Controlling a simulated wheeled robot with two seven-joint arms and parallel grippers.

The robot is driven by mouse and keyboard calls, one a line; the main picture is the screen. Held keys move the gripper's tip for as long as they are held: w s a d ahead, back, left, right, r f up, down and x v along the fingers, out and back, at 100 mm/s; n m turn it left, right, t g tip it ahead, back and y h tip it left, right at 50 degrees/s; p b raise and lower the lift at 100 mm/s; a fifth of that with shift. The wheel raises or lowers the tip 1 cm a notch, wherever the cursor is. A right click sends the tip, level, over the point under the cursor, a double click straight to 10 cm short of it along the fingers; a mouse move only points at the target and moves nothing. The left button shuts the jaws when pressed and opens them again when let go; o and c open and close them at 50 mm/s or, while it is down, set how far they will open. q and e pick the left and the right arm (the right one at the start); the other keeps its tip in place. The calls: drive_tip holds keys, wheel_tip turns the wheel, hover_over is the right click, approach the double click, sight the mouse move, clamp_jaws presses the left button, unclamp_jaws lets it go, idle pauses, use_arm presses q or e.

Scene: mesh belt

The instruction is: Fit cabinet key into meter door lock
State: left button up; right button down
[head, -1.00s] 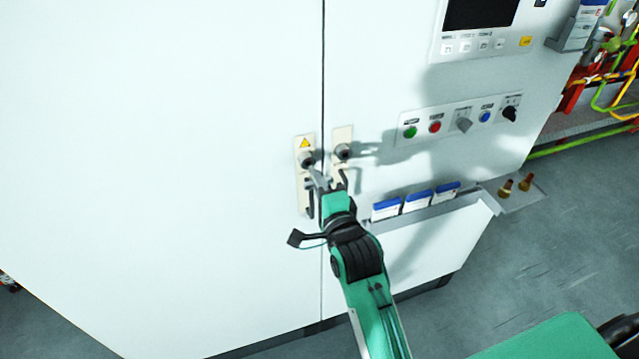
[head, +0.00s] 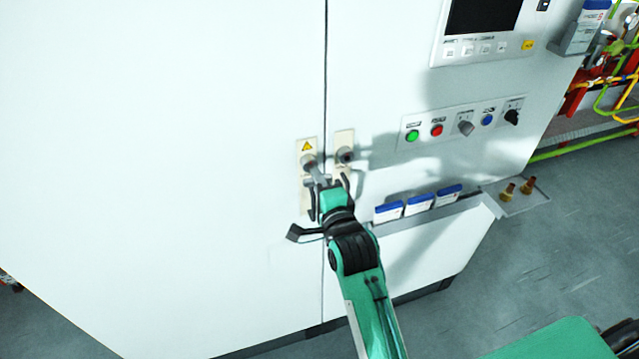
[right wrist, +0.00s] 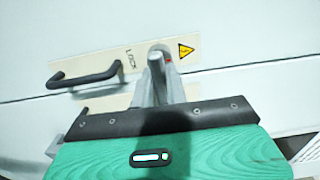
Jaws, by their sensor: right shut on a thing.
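The meter door lock is a round dark-rimmed barrel (head: 308,161) on a cream plate with a yellow warning triangle, left of the door seam. My right gripper (head: 322,180) is just below and in front of it. In the right wrist view the gripper (right wrist: 160,88) is shut on a grey key (right wrist: 155,72), whose end overlaps the lock (right wrist: 164,52). Whether the key's end has entered the lock or only stands in front of it, I cannot tell. The key is mostly hidden in the head view. My left gripper is not in view.
A black bar handle (right wrist: 84,79) juts from the lock plate. A button panel (head: 462,122) and a rack of blue-topped packs (head: 418,203) are further right. The left door face is clear.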

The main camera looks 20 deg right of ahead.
drive_tip(key=shift+w, duration=0.75)
drive_tip(key=c, duration=1.3)
unclamp_jaws()
